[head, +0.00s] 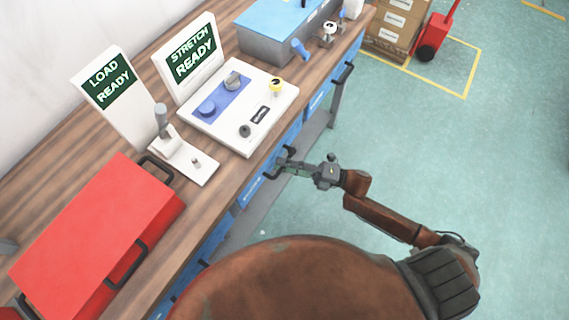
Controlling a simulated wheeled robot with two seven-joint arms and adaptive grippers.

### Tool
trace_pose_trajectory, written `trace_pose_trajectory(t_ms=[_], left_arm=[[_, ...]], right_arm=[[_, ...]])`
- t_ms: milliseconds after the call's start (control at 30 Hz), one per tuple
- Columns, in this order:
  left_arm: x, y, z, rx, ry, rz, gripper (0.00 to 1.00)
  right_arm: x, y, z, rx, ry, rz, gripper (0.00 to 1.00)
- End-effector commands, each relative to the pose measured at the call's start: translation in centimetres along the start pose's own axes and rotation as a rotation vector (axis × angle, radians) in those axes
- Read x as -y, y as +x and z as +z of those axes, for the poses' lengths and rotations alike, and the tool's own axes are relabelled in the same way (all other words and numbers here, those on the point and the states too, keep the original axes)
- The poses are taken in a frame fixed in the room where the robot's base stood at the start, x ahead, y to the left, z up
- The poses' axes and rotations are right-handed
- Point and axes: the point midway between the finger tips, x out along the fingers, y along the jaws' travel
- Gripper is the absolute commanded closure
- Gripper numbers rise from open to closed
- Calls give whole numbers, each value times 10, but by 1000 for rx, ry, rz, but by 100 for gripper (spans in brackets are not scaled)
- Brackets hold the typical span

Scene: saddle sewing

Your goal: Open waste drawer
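Blue drawer fronts run under the wooden bench's front edge. One blue drawer (252,189) with a small pale label is just left of my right gripper (284,167). No label is legible, so I cannot tell which one is the waste drawer. My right arm reaches in from the lower right, and its fingertips are at a dark bar handle (290,151) on the drawer front. They overlap the handle in this view; whether they grip it is too small to tell. No drawer is clearly pulled out. My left gripper is not in view.
On the bench (75,140) are a red case (100,225), a white control panel (265,95), "LOAD READY" (110,82) and "STRETCH READY" (190,58) signs, and a blue-topped box (285,25). Cartons (395,28) and a red trolley (437,30) stand behind. Floor at right is clear.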

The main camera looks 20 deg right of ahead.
Motion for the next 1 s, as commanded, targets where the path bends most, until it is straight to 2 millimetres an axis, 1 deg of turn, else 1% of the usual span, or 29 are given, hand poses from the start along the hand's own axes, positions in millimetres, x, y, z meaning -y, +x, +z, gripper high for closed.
trace_pose_trajectory(t_ms=[33, 300, 400, 1000], left_arm=[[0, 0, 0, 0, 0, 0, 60], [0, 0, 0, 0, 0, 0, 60], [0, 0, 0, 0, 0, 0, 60], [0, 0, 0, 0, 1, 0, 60]], right_arm=[[0, 0, 0, 0, 0, 0, 76], [0, 0, 0, 0, 0, 0, 95], [0, 0, 0, 0, 0, 0, 100], [1, 0, 0, -2, 1, -1, 100]])
